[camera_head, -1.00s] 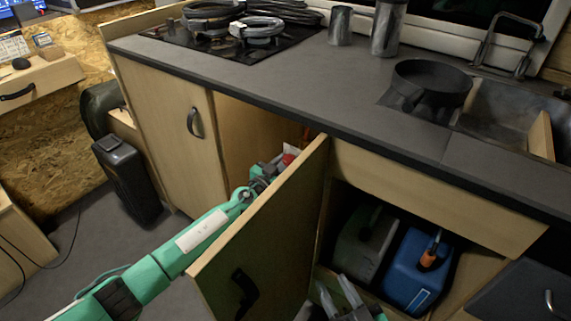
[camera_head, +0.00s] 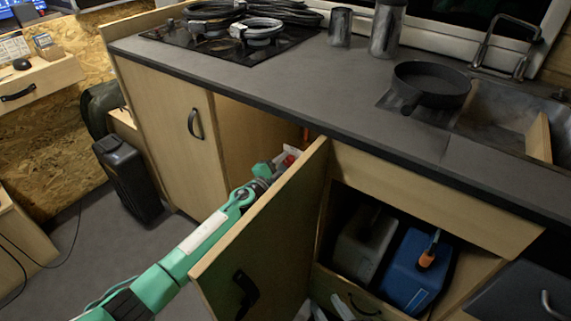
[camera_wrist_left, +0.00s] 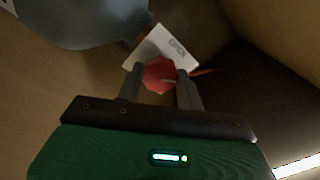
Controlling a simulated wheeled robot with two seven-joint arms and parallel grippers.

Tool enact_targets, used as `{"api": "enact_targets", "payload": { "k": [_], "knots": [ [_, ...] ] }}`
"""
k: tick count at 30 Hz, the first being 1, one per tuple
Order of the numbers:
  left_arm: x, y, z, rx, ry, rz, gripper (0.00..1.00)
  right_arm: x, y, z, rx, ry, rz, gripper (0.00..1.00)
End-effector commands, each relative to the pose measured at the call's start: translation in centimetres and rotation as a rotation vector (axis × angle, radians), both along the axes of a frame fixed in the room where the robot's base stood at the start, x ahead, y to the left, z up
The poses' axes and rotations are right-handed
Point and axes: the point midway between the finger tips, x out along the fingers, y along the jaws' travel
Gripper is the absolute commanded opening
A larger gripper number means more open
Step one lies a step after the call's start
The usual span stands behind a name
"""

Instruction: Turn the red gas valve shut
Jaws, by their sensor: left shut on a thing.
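The red gas valve (camera_wrist_left: 160,75) shows in the left wrist view between the two fingers of my left gripper (camera_wrist_left: 161,88). The fingers are shut on it, one on each side. A white tag with lettering (camera_wrist_left: 165,48) is just behind the valve. In the head view a bit of the red valve (camera_head: 291,153) shows inside the open cabinet, with my left gripper (camera_head: 272,168) reaching in behind the door. The door hides part of that gripper. My right gripper (camera_head: 325,312) is only partly in view at the bottom edge; its fingers cannot be made out clearly.
The open cabinet door (camera_head: 262,225) stands between my left arm and the right compartment. That compartment holds a grey canister (camera_head: 358,245) and a blue canister (camera_head: 415,272). A grey rounded body (camera_wrist_left: 85,20) is close to the valve. The countertop (camera_head: 300,90) overhangs the cabinet.

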Motion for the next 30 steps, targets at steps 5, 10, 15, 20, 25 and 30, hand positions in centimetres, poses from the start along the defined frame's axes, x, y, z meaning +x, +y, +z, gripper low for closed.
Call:
{"api": "enact_targets", "payload": {
  "k": [5,10,15,20,25,30],
  "knots": [
    [-0.03,-0.03,-0.07,0.138,-0.091,0.0,0.14,-0.17,0.07,-0.19,-0.006,0.015,0.005,0.36],
    [-0.04,-0.04,-0.1,0.261,-0.173,0.0,0.14,-0.33,0.11,-0.37,-0.008,0.024,0.008,0.36],
    [-0.04,-0.04,-0.13,0.361,-0.24,0.0,0.14,-0.35,0.11,-0.31,-0.005,0.02,0.007,0.36],
    [-0.05,-0.04,-0.15,0.43,-0.286,0.0,0.14,-0.28,0.09,-0.14,-0.002,0.011,0.005,0.36],
    [-0.06,-0.05,-0.17,0.476,-0.316,-0.001,0.14,-0.23,0.08,-0.02,0.0,0.006,0.004,0.36],
    [-0.06,-0.06,-0.18,0.496,-0.329,-0.001,0.14,-0.13,0.07,0.05,0.0,0.002,0.003,0.36]
  ]
}}
